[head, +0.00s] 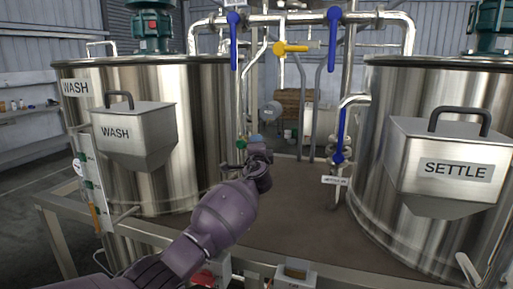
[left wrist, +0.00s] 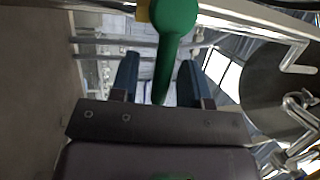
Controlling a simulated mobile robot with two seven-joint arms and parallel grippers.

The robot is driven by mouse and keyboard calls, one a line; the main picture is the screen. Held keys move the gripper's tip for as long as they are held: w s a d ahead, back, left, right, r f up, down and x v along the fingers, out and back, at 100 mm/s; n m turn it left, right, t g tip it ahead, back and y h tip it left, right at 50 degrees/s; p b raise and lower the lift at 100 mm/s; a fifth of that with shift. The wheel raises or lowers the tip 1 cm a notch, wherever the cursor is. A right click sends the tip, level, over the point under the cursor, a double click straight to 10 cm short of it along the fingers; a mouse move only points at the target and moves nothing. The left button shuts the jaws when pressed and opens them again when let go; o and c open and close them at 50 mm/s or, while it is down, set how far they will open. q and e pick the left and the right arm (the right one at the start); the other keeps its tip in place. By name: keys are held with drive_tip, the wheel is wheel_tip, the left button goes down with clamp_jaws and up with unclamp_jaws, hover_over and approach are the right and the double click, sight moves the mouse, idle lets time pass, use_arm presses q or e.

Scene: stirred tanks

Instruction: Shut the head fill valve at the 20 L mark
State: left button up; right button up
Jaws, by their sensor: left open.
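My left gripper (head: 256,143) is in the middle of the head view, in front of the pipework between the two tanks. In the left wrist view the gripper (left wrist: 158,80) is open, its two dark blue fingers apart. A green valve lever (left wrist: 172,45) reaches down between the fingers, with a gap on both sides. Green also shows beside the gripper in the head view (head: 241,144). The WASH tank (head: 215,110) has a sight gauge (head: 92,185) on its side; its level cannot be read. I cannot tell which valve is the head fill valve. My right gripper is not in view.
The SETTLE tank (head: 385,190) stands at right. Blue levers (head: 233,40) (head: 334,38) (head: 341,135) hang on the pipes, and a yellow lever (head: 290,47) lies sideways between them. The brown deck (head: 300,220) between the tanks is mostly clear. A box with a red button (head: 205,279) is at the front.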

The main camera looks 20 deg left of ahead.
use_arm(q)
drive_tip(key=p+v, duration=0.4)
drive_tip(key=v, duration=0.6)
drive_tip(key=shift+s+p, duration=0.35)
drive_tip(key=shift+p, duration=0.05)
drive_tip(key=shift+s+d+f, duration=0.1)
drive_tip(key=shift+d+f, duration=0.05)
